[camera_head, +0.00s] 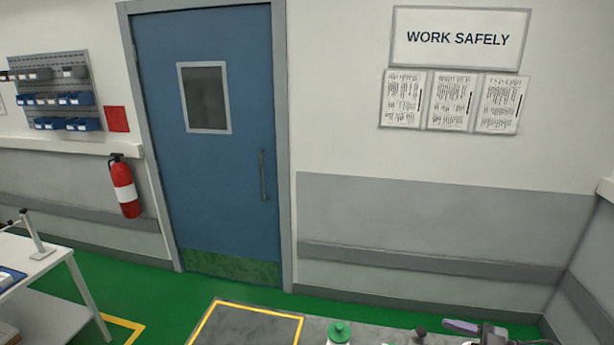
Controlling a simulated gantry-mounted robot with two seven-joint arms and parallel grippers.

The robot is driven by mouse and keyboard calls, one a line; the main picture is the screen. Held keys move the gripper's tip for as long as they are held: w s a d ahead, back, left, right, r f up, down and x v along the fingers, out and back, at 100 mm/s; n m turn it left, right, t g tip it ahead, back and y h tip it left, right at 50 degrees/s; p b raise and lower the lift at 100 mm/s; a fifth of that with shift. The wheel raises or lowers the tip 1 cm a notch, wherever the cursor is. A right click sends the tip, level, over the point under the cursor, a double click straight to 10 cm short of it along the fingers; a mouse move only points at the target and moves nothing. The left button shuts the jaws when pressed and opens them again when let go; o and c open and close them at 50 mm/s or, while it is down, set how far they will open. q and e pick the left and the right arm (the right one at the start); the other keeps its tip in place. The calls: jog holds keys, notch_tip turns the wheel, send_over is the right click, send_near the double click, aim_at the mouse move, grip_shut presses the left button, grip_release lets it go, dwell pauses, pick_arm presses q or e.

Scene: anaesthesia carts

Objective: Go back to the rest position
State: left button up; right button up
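Neither of my grippers can be made out in the head view, and no arm of mine comes in from the left. At the bottom edge, a grey surface with a yellow line (258,311) is cut off by the frame. A green-capped container (340,332) stands there. A small dark knob (421,331) shows to its right. Further right is a dark object with a purple-grey part (462,327), mostly cut off; I cannot tell what it is.
A blue door (215,130) is shut in the back wall. A red fire extinguisher (125,187) hangs left of it, below a bin rack (58,92). A white table (60,305) stands at the lower left.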

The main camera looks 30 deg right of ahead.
jog(key=w+a+f+g+h, duration=0.1)
jog(key=w+a+f+h, duration=0.2)
jog(key=a+f+h, duration=0.3)
jog(key=s+a+f+g+h, duration=0.2)
jog(key=s+f+h, duration=0.1)
jog(key=s+a+f+m+g+h, duration=0.1)
jog(key=s+a+f+g+h, duration=0.1)
jog(key=s+a+f+h, duration=0.1)
jog(key=shift+s+a, duration=0.1)
jog(key=shift+a, duration=0.15)
jog(key=s+a+g+h, duration=0.2)
jog(key=s+a+g, duration=0.15)
jog(key=s, duration=0.55)
jog(key=a+f+m+y, duration=0.1)
jog(key=a+m, duration=0.1)
jog(key=a, duration=0.3)
jog(key=s+a+f+m+g+y, duration=0.1)
jog(key=a+m+y, duration=0.1)
jog(key=a, duration=0.3)
jog(key=s+a+f+m+g+y, duration=0.1)
jog(key=a+m+y, duration=0.1)
jog(key=a, duration=0.3)
jog(key=shift+m, duration=0.4)
notch_tip(320, 180, up, 14)
jog(key=p, duration=1.4)
jog(key=shift+d, duration=0.25)
